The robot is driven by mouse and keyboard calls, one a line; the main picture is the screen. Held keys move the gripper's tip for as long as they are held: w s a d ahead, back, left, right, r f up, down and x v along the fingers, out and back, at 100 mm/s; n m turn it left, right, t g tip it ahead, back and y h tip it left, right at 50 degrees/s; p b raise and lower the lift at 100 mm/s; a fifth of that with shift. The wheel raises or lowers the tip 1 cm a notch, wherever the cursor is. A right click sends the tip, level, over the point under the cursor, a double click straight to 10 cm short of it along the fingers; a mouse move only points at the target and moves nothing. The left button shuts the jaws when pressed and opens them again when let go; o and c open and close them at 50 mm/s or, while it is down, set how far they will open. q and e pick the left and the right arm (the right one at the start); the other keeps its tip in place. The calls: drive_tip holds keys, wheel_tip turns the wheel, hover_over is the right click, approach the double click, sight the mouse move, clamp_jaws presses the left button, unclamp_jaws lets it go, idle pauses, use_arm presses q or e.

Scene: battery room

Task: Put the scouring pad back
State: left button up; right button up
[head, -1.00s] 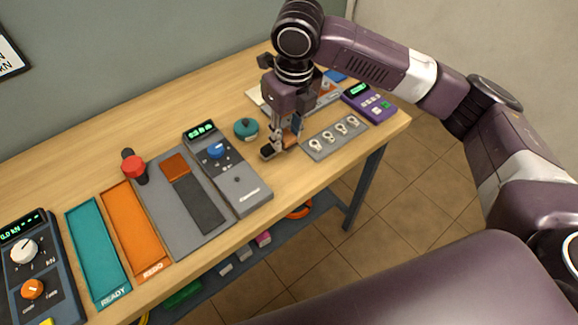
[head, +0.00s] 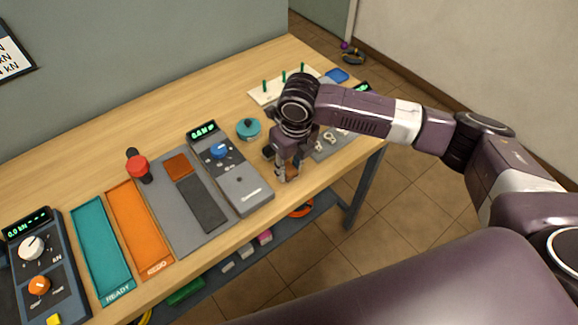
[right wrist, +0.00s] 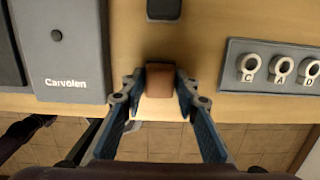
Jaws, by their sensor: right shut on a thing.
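The scouring pad appears to be the small brown block (right wrist: 160,80) between the fingertips of my right gripper (right wrist: 158,88) in the right wrist view. The fingers are closed on its two sides. In the head view my right gripper (head: 289,175) is low over the front part of the bench, between the grey meter (head: 238,185) and the grey rack of rings (head: 325,153). The fingers hide most of the pad there. A dark, rounded-corner piece with a grey rim (right wrist: 163,9) lies just beyond the pad in the wrist view. My left gripper is out of view.
A grey board (head: 208,240) with a brown patch and dark strip lies left of the meter. Orange (head: 155,268) and teal (head: 118,293) trays lie farther left. A round teal pot (head: 248,129) stands behind the gripper. The bench's front edge is close.

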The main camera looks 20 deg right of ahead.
sight(293, 173)
drive_tip(key=shift+f, duration=0.15)
drive_tip(key=o, duration=1)
drive_tip(key=r, duration=0.4)
drive_tip(key=s+r+b, duration=0.1)
drive_tip(key=r, duration=0.3)
drive_tip(key=r+b, duration=0.1)
drive_tip(key=r, duration=0.3)
drive_tip(key=shift+s+d+r, duration=0.15)
drive_tip(key=shift+s+d, duration=0.05)
drive_tip(key=shift+d, duration=0.05)
